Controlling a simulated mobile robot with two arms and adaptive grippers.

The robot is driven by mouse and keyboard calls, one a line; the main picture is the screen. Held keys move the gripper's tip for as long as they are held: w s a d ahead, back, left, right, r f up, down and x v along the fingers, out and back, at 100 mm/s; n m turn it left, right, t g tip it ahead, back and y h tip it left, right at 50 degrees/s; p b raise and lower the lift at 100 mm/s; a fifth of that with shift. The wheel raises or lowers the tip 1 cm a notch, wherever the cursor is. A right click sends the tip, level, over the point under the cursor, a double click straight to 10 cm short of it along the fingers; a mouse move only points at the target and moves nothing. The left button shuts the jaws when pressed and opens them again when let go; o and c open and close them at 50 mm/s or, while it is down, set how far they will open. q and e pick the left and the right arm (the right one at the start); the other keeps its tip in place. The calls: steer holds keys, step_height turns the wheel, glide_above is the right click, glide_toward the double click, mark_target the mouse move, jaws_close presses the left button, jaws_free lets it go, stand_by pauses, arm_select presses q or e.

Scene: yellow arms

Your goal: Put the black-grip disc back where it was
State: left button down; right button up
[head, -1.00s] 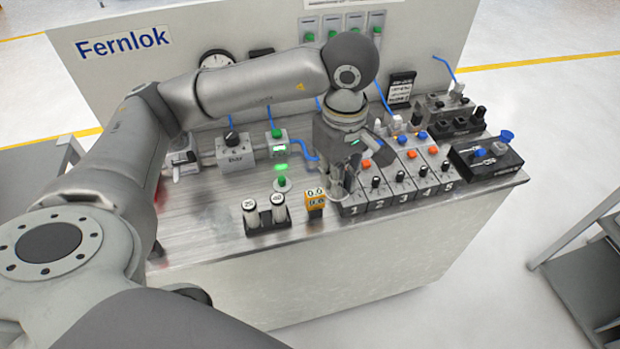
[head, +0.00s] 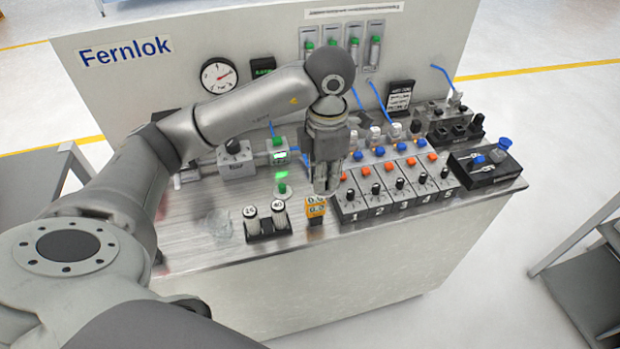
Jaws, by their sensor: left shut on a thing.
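My left gripper (head: 322,188) points down in front of the row of numbered modules, just above the small orange display block (head: 315,206). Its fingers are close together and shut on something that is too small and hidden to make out. I cannot pick out the black-grip disc for certain. A black holder (head: 490,172) with blue-gripped pieces lies at the right end of the bench. My right gripper is not in view.
The numbered modules (head: 380,207) with black knobs stand right of the gripper. Two white cylinders in a black rack (head: 267,236) stand to its left. A clear glassy item (head: 218,225) is on the bench farther left. The bench front edge is close.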

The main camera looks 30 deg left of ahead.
arm_select(q)
steer(key=w+a+f+p, duration=0.2)
steer(key=w+a+f, duration=0.1)
steer(key=w+a, duration=0.15)
glide_above(310, 187)
step_height(310, 187, down, 5)
steer(key=shift+s+d+r+p, duration=0.1)
steer(key=shift+s+d+p, duration=0.05)
steer(key=shift+p, duration=0.2)
step_height(310, 187, down, 3)
steer(key=shift+r+p, duration=0.1)
steer(key=shift+p, duration=0.75)
steer(key=shift+f, duration=0.4)
steer(key=shift+f, duration=0.15)
steer(key=c, duration=1.5)
jaws_free()
steer(key=shift+o, duration=0.2)
